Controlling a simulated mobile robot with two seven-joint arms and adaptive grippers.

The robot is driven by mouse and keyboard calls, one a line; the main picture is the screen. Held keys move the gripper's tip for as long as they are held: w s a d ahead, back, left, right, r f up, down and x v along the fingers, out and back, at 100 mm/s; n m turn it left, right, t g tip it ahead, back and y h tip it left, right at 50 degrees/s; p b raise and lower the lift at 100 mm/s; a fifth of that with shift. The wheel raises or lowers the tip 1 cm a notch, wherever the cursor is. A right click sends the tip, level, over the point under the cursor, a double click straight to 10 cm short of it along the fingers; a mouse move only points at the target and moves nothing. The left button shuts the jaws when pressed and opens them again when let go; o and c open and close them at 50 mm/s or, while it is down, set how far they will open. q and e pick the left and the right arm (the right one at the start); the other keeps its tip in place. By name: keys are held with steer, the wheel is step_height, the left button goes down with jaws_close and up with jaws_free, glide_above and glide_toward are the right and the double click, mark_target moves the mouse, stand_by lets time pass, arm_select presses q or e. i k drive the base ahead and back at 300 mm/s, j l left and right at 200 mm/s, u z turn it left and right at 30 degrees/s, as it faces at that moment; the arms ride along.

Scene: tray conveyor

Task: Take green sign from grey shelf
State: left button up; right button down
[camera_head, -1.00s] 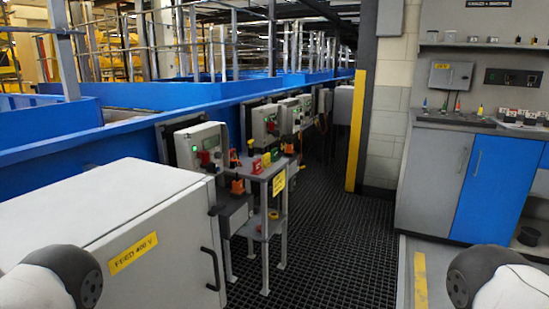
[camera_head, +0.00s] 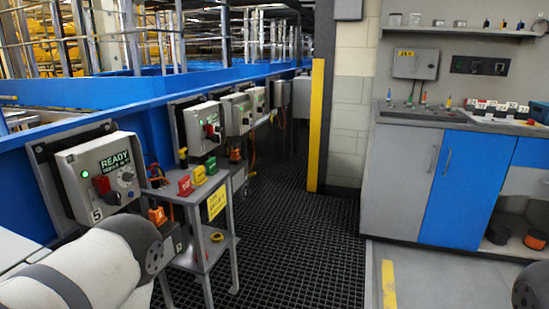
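A small green sign (camera_head: 212,165) stands on the top of the grey shelf (camera_head: 186,192), a narrow stand with legs beside the conveyor. A yellow sign (camera_head: 199,175) and a red sign (camera_head: 185,186) stand in a row with it, nearer to me. My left arm shows at the lower left, in front of part of the stand. A bit of my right arm shows at the lower right edge. Neither gripper is in the picture.
Control boxes (camera_head: 102,175) line the blue conveyor side (camera_head: 150,124). The dark grated aisle (camera_head: 300,215) is clear. A yellow post (camera_head: 316,125) stands ahead, and a workbench with a blue door (camera_head: 467,190) is at the right.

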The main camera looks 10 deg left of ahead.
mark_target(212, 169)
steer(key=i+l+u, duration=0.1)
steer(key=i, duration=0.35)
steer(key=i+l, duration=0.15)
steer(key=i, duration=0.3)
steer(key=i+l+u, duration=0.15)
steer(key=i, duration=0.3)
steer(key=i+l+u, duration=0.1)
steer(key=i, duration=0.35)
steer(key=i+l, duration=0.3)
steer(key=i, duration=0.15)
steer(key=j+u, duration=0.05)
